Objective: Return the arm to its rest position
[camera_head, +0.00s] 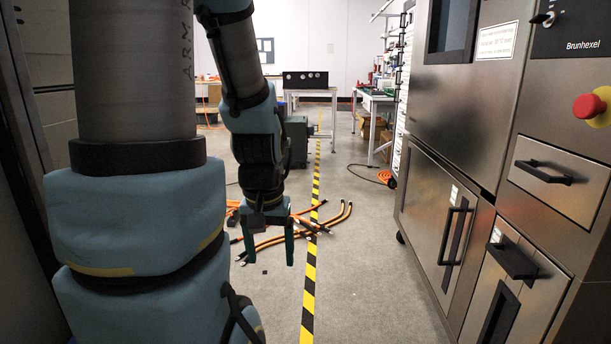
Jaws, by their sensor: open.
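My arm hangs down at the left of the head view, with grey links and light-blue padded covers. My gripper (270,247) points down at its end, with two dark green fingers spread apart. Nothing shows between the fingers, and only the floor and cables are seen behind them. My gripper is left of the yellow-and-black floor stripe in the picture.
A steel climate chamber (475,120) with handles and a red stop button (589,106) fills the right side. Orange cables (335,218) lie on the floor beyond my gripper. Workbenches (376,104) stand at the back. The floor (365,285) before the chamber is clear.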

